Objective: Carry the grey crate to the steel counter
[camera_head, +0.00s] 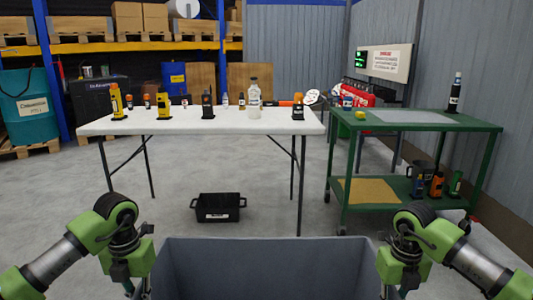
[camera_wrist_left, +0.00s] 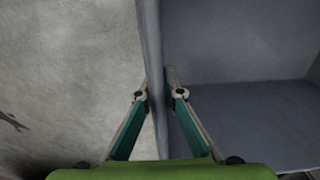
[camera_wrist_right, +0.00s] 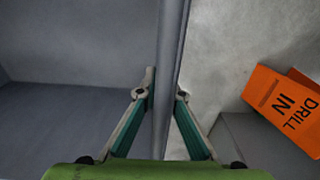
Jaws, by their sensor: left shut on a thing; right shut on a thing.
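The grey crate (camera_head: 266,262) is in front of me at the bottom of the head view, its lower part cut off by the frame. My left gripper (camera_wrist_left: 155,93) is shut on its left wall, one finger on each side. My right gripper (camera_wrist_right: 166,94) is shut on its right wall in the same way. The crate's inside looks empty where the wrist views show it, at its left (camera_wrist_left: 240,110) and right (camera_wrist_right: 70,110). I cannot make out a steel counter in any view.
A white folding table (camera_head: 200,123) with bottles and yellow devices stands ahead, a black bin (camera_head: 218,207) on the floor below it. A green cart (camera_head: 420,121) stands at right. An orange drill sign (camera_wrist_right: 285,105) is right of the crate. Grey floor lies open between.

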